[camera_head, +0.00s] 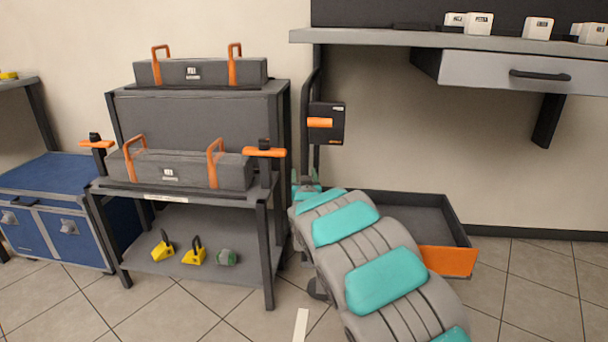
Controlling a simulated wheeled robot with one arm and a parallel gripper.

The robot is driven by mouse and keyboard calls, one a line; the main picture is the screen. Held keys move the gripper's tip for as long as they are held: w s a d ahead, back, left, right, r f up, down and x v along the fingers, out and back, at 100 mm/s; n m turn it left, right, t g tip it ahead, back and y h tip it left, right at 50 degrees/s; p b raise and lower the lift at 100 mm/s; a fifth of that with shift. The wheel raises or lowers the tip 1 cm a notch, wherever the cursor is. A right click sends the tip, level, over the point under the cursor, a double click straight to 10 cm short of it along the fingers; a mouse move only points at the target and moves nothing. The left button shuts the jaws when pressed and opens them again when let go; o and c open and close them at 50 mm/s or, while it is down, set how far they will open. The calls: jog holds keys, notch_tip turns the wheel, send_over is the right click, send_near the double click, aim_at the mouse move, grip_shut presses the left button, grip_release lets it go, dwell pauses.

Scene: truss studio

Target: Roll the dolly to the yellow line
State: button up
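The dolly is a low, dark tray-like platform (405,218) with an orange front panel (447,262), standing on the tiled floor right of the shelf rack. A dark upright handle frame (306,95) at its left carries a black box with an orange grip (320,122). My grey and teal arm reaches up from the bottom right and covers part of the platform. My gripper (306,188) is at the arm's far end, low beside the handle frame; its fingers are too small and hidden to read. No clearly yellow line shows; a short pale strip (301,325) lies on the floor at the bottom.
A grey rack (192,192) with two toolboxes stands close left of my arm; yellow and green items lie on its bottom shelf. A blue chest (72,229) is at far left. A wall bench with a drawer (520,72) overhangs the right. Floor at right is clear.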

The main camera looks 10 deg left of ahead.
jog(key=shift+w, duration=0.3)
grip_shut()
dwell(0.4)
dwell(0.9)
